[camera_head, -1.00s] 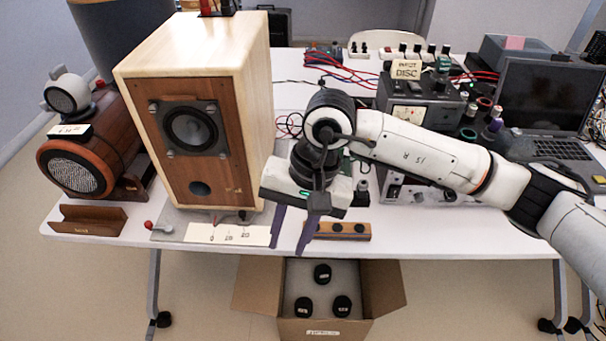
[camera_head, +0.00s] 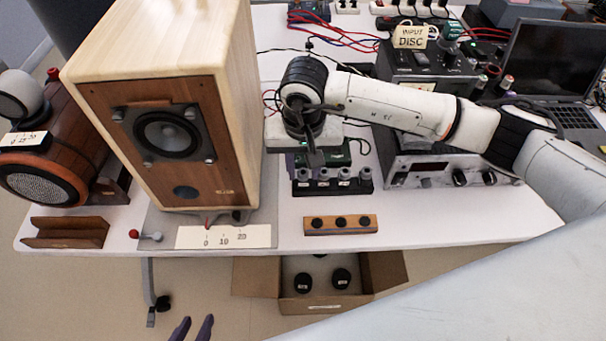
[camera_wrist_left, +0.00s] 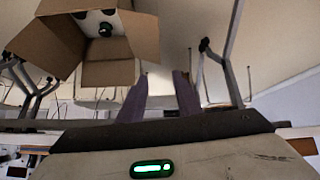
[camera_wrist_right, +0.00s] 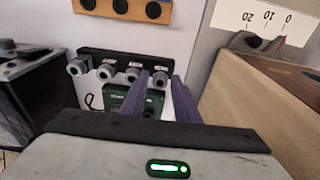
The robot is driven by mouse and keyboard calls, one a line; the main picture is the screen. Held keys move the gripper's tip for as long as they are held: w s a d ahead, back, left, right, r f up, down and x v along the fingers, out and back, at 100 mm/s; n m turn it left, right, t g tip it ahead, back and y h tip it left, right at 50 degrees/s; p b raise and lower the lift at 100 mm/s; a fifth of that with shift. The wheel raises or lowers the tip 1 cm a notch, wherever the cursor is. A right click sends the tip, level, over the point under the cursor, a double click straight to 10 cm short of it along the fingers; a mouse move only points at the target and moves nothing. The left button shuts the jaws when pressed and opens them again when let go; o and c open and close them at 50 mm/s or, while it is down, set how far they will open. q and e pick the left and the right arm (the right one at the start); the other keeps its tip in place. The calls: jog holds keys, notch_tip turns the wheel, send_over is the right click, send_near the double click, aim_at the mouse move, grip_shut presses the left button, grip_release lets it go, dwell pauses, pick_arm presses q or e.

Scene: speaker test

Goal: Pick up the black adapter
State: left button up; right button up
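I cannot tell for sure which thing is the black adapter. Small black plugs sit on a white power strip (camera_head: 408,9) at the back of the table. A black rack (camera_head: 333,187) with several labelled grey-topped pieces stands below my right gripper (camera_head: 312,158); the right wrist view shows the rack (camera_wrist_right: 95,56) beyond the purple fingers (camera_wrist_right: 161,82). The right fingers are apart with nothing between them. My left gripper (camera_head: 195,329) is low in front of the table, its fingers apart and empty; they also show in the left wrist view (camera_wrist_left: 160,92).
A large wooden speaker (camera_head: 205,95) stands left of the rack. A wooden block (camera_head: 341,231) with three black spots lies at the table's front edge. A cardboard box (camera_head: 257,275) with black pieces is below. A green device (camera_wrist_right: 118,92) is behind the rack.

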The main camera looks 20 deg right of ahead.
jog(key=shift+w+f, duration=0.1)
jog(key=shift+f, duration=0.6)
jog(key=shift+w+f, duration=0.1)
jog(key=shift+f, duration=0.55)
grip_shut()
pick_arm(q)
jog(key=shift+w+r, duration=0.45)
jog(key=shift+r, duration=0.05)
pick_arm(e)
jog(key=shift+r, duration=0.2)
pick_arm(q)
jog(key=shift+s+f+b, duration=0.1)
jog(key=shift+f+b, duration=0.45)
jog(key=shift+f, duration=0.15)
pick_arm(e)
notch_tip(320, 180, up, 10)
